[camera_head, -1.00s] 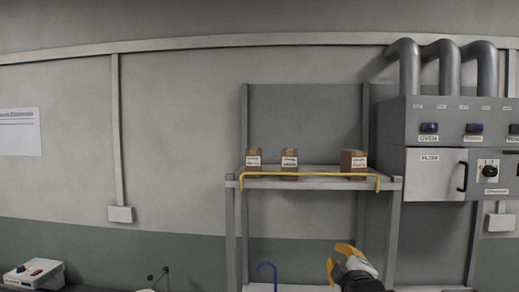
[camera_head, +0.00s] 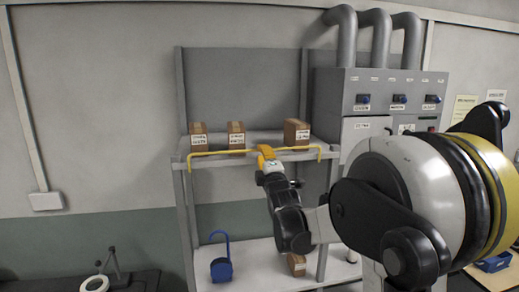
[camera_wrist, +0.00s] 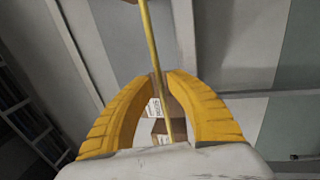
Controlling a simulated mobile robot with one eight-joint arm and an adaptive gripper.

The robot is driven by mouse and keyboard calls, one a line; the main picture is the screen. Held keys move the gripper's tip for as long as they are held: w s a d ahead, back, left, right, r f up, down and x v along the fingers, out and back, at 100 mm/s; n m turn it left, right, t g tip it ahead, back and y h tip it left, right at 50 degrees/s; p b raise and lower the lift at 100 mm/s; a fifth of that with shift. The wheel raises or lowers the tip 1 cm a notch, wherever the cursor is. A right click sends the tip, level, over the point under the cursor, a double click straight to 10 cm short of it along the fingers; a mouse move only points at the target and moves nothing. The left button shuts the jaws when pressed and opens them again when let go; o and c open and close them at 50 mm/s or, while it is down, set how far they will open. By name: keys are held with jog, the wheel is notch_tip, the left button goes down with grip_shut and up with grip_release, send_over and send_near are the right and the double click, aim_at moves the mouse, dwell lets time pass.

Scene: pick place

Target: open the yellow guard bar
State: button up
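The yellow guard bar (camera_head: 225,152) runs along the front edge of the upper shelf, with its ends bent back at the shelf's two sides. My gripper (camera_head: 265,152) is at the bar, right of its middle. In the wrist view my two yellow fingers (camera_wrist: 164,76) come close together at the tips, with the guard bar (camera_wrist: 148,40) passing between them. The gripper looks shut on the bar. The exact contact at the tips is hard to see.
Several labelled brown boxes (camera_head: 236,135) stand on the upper shelf (camera_head: 215,161) behind the bar. A blue hooked object (camera_head: 221,268) and another box (camera_head: 297,264) are on the lower shelf. A grey control cabinet (camera_head: 385,82) with pipes stands right of the shelf.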

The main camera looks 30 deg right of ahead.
jog(key=shift+x, duration=1)
jog(key=shift+c, duration=0.3)
grip_shut()
jog(key=shift+s+f+t+b, duration=0.25)
jog(key=shift+t+b, duration=0.25)
jog(key=shift+b, duration=0.45)
